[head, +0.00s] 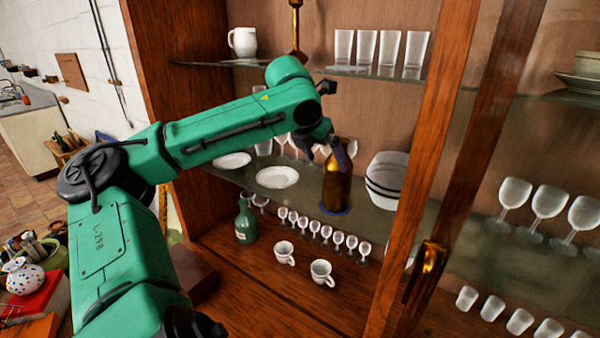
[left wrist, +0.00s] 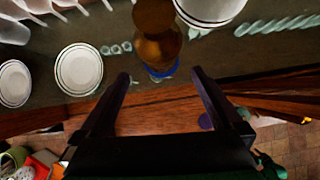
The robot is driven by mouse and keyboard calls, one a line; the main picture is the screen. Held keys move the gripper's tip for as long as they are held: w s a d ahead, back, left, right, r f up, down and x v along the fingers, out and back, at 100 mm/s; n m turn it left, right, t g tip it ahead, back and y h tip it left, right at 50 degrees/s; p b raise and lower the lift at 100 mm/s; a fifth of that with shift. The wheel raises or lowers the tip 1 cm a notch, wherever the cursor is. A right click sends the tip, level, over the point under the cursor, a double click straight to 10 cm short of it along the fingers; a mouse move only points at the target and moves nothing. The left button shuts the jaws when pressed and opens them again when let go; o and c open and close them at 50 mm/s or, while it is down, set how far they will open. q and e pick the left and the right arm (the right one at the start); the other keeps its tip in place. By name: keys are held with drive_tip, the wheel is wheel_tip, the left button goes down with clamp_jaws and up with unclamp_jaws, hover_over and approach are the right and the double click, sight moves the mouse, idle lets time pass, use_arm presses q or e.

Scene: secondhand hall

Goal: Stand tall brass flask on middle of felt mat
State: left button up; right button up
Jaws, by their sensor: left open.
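The tall brass flask (head: 337,188) stands upright on the glass shelf inside the wooden cabinet. A blue felt mat (head: 335,211) shows as a thin rim under its base; I cannot tell exactly how centred it is. In the left wrist view the flask (left wrist: 160,48) is beyond the fingertips, with the blue mat (left wrist: 163,73) at its foot. My left gripper (head: 338,150) is open and empty, and a dark finger overlaps the flask's top in the head view. In the wrist view the two fingers (left wrist: 160,76) are spread wide with nothing between them. My right gripper is not in view.
A stack of white bowls (head: 387,180) stands close to the right of the flask. White plates (head: 277,177) lie to the left. A green bottle (head: 245,222), two cups and several small glasses stand below. The cabinet's wooden upright (head: 430,150) is on the right.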

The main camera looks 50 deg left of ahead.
use_arm(q)
drive_tip(key=s+d+b, duration=0.2)
drive_tip(key=s+b, duration=0.5)
drive_tip(key=s, duration=0.1)
drive_tip(key=shift+s, duration=0.25)
drive_tip(key=shift+f, duration=0.1)
